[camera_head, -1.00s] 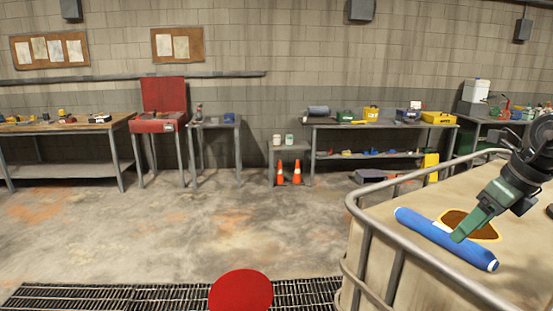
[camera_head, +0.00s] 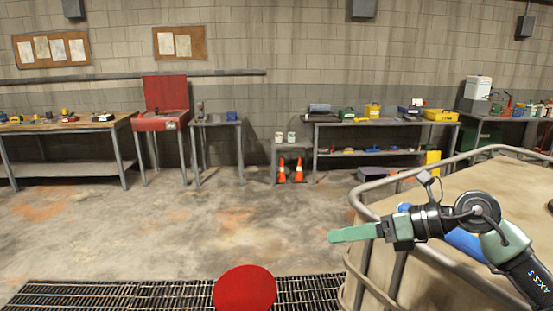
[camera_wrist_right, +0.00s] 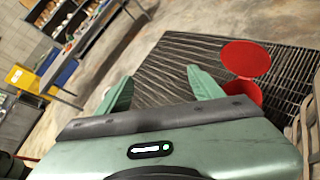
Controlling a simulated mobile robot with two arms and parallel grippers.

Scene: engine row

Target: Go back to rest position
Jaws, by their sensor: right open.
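My right gripper (camera_head: 333,237) is in the head view, right of centre, pointing left past the rail of the tan container. In the right wrist view its two green fingers (camera_wrist_right: 160,84) are spread apart with nothing between them. A blue cylinder (camera_head: 466,243) lies on top of the container, partly hidden behind my right arm. My left gripper is not in view.
The tan container (camera_head: 500,185) with a grey tube rail (camera_head: 360,205) stands at the right. A red round lid (camera_head: 244,290) is at the bottom over a floor grate (camera_head: 100,295); a red bin (camera_wrist_right: 245,95) shows below it. Benches line the back wall; the concrete floor between is clear.

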